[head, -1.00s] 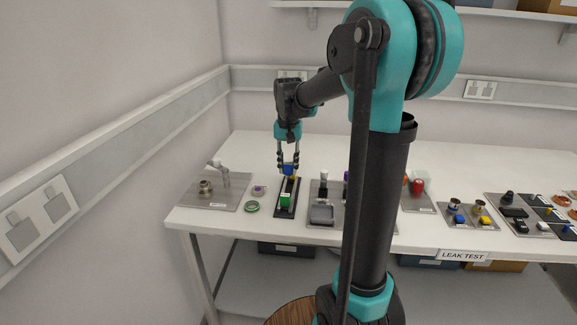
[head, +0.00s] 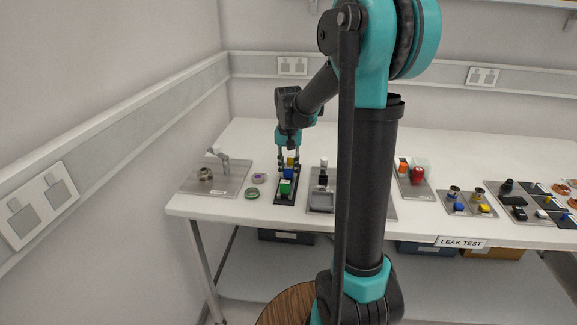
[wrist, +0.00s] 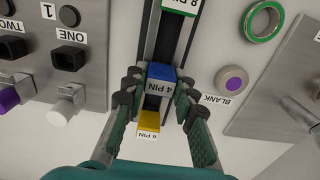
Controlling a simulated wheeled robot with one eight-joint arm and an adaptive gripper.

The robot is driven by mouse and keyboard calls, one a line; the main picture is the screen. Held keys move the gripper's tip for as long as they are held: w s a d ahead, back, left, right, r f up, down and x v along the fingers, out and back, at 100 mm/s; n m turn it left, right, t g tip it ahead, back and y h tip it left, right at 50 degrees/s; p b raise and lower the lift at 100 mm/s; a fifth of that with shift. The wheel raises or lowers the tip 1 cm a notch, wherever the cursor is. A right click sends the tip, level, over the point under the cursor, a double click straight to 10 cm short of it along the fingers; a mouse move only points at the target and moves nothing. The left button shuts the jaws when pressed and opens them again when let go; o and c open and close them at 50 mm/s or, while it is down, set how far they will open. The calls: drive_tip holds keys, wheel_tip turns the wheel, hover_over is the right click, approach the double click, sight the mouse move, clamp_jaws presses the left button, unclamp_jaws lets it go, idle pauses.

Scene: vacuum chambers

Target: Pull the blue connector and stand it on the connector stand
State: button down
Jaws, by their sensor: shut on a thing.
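The blue connector, labelled 4 PIN (wrist: 160,75), is between the fingertips of my gripper (wrist: 160,84), which is shut on it. In the head view the blue connector (head: 288,174) is at the middle of the black connector stand (head: 281,200), between a green connector (head: 285,188) and a yellow connector (head: 293,161). It looks upright. Its base is hidden, so I cannot tell whether it touches the stand. In the wrist view the green connector (wrist: 181,5) is labelled 8 PIN and the yellow connector (wrist: 148,122) 6 PIN.
A green ring (head: 252,193) and a purple-centred blank (head: 258,178) lie left of the stand. A metal plate with a fitting (head: 205,175) stands further left. A grey tray plate (head: 321,200) is close on the right, partly hidden behind my arm.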

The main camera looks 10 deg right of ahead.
drive_tip(key=c, duration=1.1)
unclamp_jaws()
drive_tip(key=shift+c, duration=0.2)
wheel_tip(320, 180, up, 12)
